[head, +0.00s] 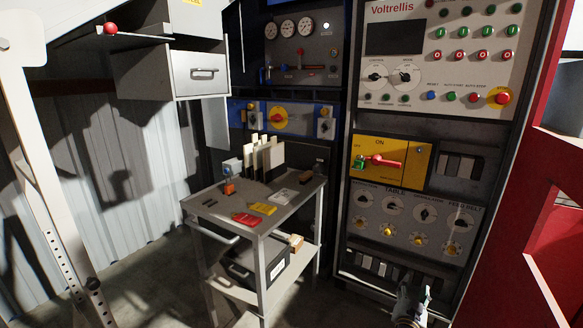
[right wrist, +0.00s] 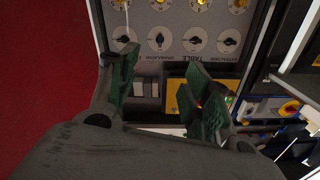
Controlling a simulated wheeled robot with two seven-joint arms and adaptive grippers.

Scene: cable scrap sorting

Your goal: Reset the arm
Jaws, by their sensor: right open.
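My right gripper (head: 411,302) shows at the bottom edge of the head view, in front of the lower part of the control cabinet. In the right wrist view its two green-padded fingers (right wrist: 163,62) stand apart with nothing between them. The control cabinet (head: 440,120) carries a white button panel, a yellow switch plate (head: 392,164) with a red handle, and a grey knob panel (head: 410,218). The knob panel shows upside down beyond the fingers in the right wrist view (right wrist: 178,22). My left gripper is in neither view.
A grey metal cart (head: 207,207) stands left of the cabinet, holding red and yellow tags, upright plates and small parts. A grey drawer box (head: 170,72) hangs at upper left. A red frame (head: 520,200) borders the right side. Some floor is clear at lower left.

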